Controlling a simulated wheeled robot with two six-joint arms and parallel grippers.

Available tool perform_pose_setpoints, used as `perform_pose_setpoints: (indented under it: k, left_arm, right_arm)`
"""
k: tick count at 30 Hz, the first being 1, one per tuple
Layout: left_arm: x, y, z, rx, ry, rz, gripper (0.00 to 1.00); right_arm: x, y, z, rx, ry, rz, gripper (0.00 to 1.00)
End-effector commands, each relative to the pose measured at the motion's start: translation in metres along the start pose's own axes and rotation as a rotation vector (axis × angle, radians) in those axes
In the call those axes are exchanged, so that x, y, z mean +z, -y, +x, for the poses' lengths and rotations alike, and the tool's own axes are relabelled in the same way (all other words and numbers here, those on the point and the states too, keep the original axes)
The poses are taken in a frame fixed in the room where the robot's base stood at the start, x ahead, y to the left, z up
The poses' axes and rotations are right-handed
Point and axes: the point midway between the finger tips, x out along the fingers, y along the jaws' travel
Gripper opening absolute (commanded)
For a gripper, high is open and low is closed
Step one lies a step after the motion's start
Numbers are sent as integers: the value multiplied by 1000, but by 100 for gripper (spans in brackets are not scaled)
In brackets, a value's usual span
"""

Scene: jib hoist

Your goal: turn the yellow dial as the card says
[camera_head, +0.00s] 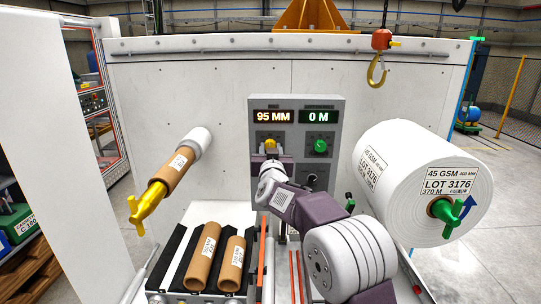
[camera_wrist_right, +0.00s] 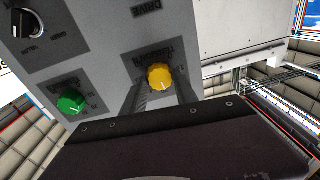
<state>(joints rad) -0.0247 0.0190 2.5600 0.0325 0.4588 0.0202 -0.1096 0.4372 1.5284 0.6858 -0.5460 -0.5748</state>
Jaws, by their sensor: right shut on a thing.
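The yellow dial (camera_head: 270,144) sits on the grey control panel (camera_head: 327,107), under a display (camera_head: 273,116) that reads "95 MM". It also shows in the right wrist view (camera_wrist_right: 160,77), with a pale pointer line on its face. My right gripper (camera_head: 268,158) is at the panel, shut on the yellow dial, with a finger at each side of it. The green dial (camera_head: 320,146) is to its right, under a display (camera_head: 319,116) that reads "0 M". I cannot make out a card with the dial instruction. My left gripper is not in view.
A large white roll (camera_head: 392,170) labelled "LOT 3176" stands out at the right. A cardboard core (camera_head: 174,170) sits on a yellow-ended shaft at the left. Cardboard tubes (camera_head: 206,255) lie on a rack below. A hook (camera_head: 377,72) hangs at upper right.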

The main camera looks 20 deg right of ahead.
Motion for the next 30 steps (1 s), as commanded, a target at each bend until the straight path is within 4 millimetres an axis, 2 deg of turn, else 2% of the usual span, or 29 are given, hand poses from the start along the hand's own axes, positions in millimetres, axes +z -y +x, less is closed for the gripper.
perform_pose_setpoints:
  k: [1, 10, 26, 27, 28, 30]
  left_arm:
    - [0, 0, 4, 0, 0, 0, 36]
    - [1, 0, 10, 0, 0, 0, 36]
    - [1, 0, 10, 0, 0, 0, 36]
    - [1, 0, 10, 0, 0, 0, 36]
    - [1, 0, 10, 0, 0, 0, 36]
    - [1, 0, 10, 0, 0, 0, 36]
  right_arm:
    - [5, 0, 0, 0, 4, 24, 0]
    - [4, 0, 0, 4, -1, 126, 0]
    - [4, 1, 0, 4, 0, 146, 0]
    - [4, 1, 0, 4, 0, 146, 46]
    - [4, 1, 0, 4, 0, 146, 54]
    - [3, 1, 0, 4, -2, 146, 57]
